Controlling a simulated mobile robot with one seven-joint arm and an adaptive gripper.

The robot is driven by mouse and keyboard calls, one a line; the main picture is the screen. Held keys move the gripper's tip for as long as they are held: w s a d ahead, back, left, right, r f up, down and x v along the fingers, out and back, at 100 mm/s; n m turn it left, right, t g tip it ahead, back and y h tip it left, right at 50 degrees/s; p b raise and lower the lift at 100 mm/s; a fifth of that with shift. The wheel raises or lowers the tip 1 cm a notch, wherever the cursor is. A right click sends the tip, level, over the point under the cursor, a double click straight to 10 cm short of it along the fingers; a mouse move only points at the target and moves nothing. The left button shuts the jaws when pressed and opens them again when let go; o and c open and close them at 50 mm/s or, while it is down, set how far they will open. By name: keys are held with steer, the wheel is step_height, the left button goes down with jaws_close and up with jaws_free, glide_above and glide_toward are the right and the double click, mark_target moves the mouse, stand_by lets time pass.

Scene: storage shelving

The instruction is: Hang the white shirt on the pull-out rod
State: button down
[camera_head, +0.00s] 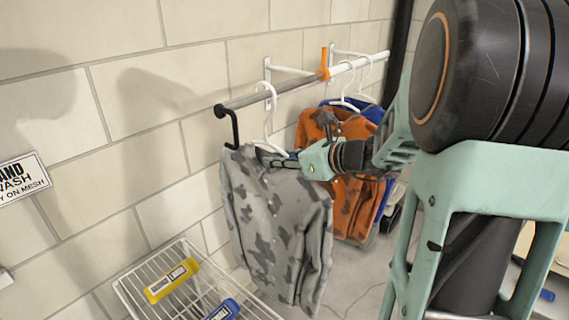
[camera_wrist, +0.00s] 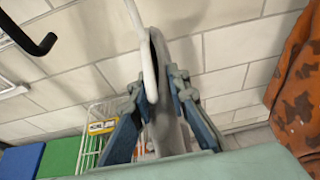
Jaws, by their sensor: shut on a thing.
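The white shirt (camera_head: 270,215) has grey patches and hangs from a white hanger (camera_head: 268,120). My gripper (camera_head: 278,160) is shut at the hanger's neck, just above the collar. In the wrist view my gripper (camera_wrist: 158,95) has its fingers on both sides of the white hanger (camera_wrist: 148,65). The pull-out rod (camera_head: 285,88) is a grey metal bar with a black end and a black handle (camera_head: 234,130). The hanger's hook rises above the rod's line near its outer end; whether it rests on the rod, I cannot tell. In the wrist view the black handle (camera_wrist: 35,42) shows at upper left.
An orange patterned shirt (camera_head: 350,185) and a blue garment (camera_head: 372,110) hang on white hangers further along the white rail (camera_head: 362,60). An orange clip (camera_head: 324,63) sits at the rod's inner end. A wire basket (camera_head: 185,262) with yellow and blue items stands below left.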

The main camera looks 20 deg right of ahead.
mark_target(266, 155)
steer(key=shift+w+a, duration=0.5)
steer(key=shift+w, duration=0.25)
steer(key=shift+w+a, duration=0.5)
steer(key=shift+w, duration=0.2)
steer(key=shift+f+b, duration=0.95)
steer(key=shift+f, duration=0.05)
steer(key=shift+s, duration=0.1)
